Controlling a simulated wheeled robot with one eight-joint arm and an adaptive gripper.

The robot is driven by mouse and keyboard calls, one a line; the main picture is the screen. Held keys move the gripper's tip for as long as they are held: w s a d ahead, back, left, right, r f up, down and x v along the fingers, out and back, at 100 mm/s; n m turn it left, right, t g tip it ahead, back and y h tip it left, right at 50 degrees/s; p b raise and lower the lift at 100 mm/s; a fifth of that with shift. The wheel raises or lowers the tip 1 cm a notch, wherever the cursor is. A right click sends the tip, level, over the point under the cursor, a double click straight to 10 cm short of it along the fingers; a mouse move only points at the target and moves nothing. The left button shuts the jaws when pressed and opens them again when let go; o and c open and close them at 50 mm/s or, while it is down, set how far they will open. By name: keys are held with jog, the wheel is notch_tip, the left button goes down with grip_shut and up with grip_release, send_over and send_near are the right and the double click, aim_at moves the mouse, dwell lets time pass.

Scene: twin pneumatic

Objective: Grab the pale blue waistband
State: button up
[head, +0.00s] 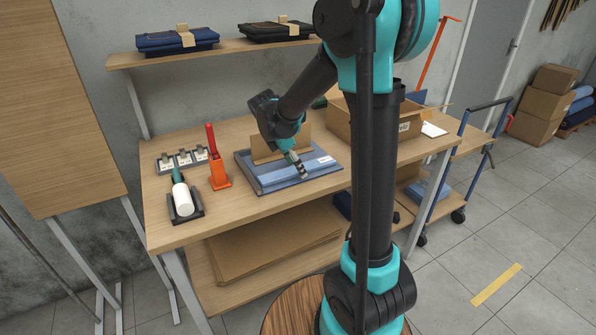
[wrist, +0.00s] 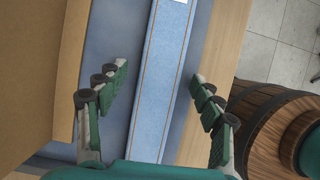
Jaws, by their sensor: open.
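The pale blue waistband (wrist: 152,110) runs as a long flat strip with orange stitching between my open fingers in the wrist view. In the head view the waistband (head: 279,178) lies along the front of the folded blue denim on the table. My gripper (wrist: 160,72) is open and empty, with one finger on each side of the strip. In the head view my gripper (head: 298,168) points down over the denim. I cannot tell whether the fingertips touch the cloth. A white label (head: 325,159) sits near the strip's right end.
A brown card (head: 263,151) stands behind the denim, close to my gripper. An open cardboard box (head: 390,130) stands to the right.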

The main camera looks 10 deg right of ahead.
jog(key=shift+c, duration=0.4)
jog(key=c, duration=1.2)
jog(key=shift+r, duration=0.2)
